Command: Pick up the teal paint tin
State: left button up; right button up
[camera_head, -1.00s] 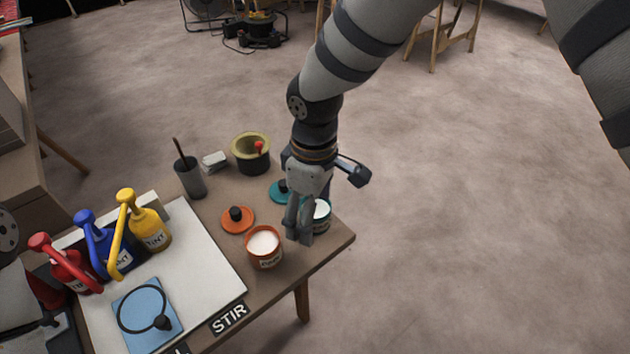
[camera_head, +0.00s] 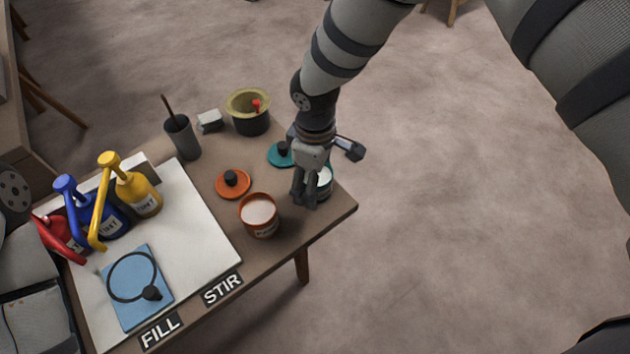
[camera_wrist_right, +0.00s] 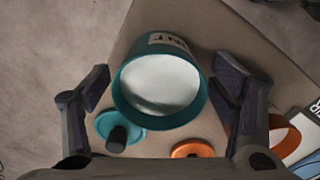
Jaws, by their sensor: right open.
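The teal paint tin (camera_head: 325,183) stands upright and open near the right corner of the table, partly hidden behind my right gripper (camera_head: 306,188). In the right wrist view the tin (camera_wrist_right: 160,121) shows from above, with white paint inside and a light label on its side. My right gripper (camera_wrist_right: 162,70) is open, with one finger on each side of the tin and visible gaps between them. A teal lid (camera_head: 279,155) with a black knob lies behind the tin. My left gripper is not in view.
An orange tin (camera_head: 259,226) and orange lid (camera_head: 233,184) are close by on the left. A yellow-rimmed pot (camera_head: 248,118), grey cup (camera_head: 182,138) and pump bottles (camera_head: 137,195) stand farther left. Open floor lies beyond the table's right edge.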

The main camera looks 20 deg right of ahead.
jog(key=c, duration=1.5)
